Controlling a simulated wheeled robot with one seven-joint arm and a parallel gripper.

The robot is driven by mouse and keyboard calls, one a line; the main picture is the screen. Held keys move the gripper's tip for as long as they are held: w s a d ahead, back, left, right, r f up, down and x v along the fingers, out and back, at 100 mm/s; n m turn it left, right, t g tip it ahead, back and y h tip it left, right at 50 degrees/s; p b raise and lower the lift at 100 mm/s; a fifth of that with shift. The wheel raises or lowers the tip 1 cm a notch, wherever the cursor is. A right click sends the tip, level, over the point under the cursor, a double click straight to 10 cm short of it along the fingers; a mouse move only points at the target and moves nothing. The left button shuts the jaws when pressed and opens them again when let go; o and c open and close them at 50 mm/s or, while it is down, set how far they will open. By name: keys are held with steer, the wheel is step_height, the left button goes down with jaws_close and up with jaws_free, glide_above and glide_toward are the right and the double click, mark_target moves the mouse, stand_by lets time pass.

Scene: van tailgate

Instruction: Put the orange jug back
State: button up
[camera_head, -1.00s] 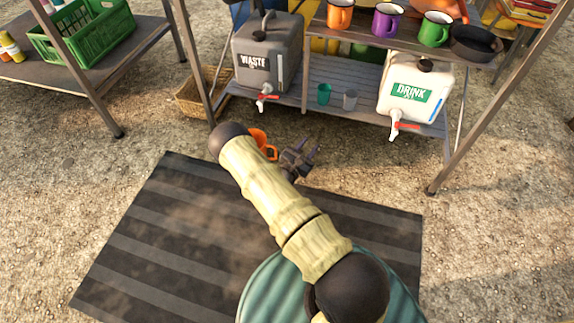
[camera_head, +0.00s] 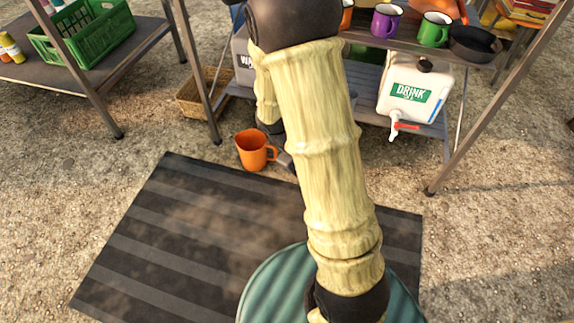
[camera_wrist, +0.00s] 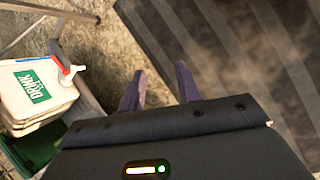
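The orange jug (camera_head: 252,150) stands upright on the gravel by the back edge of the dark striped mat, its handle to the right. My arm covers most of my gripper in the head view; a small grey part (camera_head: 285,160) shows just right of the jug's handle. I cannot tell if it touches. In the wrist view my gripper (camera_wrist: 160,82) is open, its two fingers apart with nothing between them. The jug is not in the wrist view.
A shelf rack behind holds a white DRINK container (camera_head: 414,90), a purple mug (camera_head: 386,22), a green mug (camera_head: 434,30) and a dark pan (camera_head: 474,44). My arm hides much of the WASTE container. A wicker basket (camera_head: 200,98) stands left. The striped mat (camera_head: 180,220) is clear.

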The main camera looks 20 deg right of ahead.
steer(key=s+a+r+m+t+y, duration=0.3)
steer(key=a+r+m+t+y, duration=0.1)
steer(key=a+r, duration=0.4)
steer(key=shift+a+r+m+t+y, duration=0.15)
steer(key=shift+r+m+t+y, duration=0.25)
steer(key=shift+r+t+y, duration=0.1)
steer(key=w+r+p+v, duration=0.1)
steer(key=w+p+v, duration=0.3)
steer(key=p+v, duration=1.4)
steer(key=w+r+p+v, duration=0.1)
steer(key=w+p+v, duration=0.3)
steer(key=p+v, duration=1.3)
steer(key=w+p+v, duration=0.4)
steer(key=p+v, duration=1.4)
steer(key=p, duration=0.2)
steer(key=shift+r, duration=0.7)
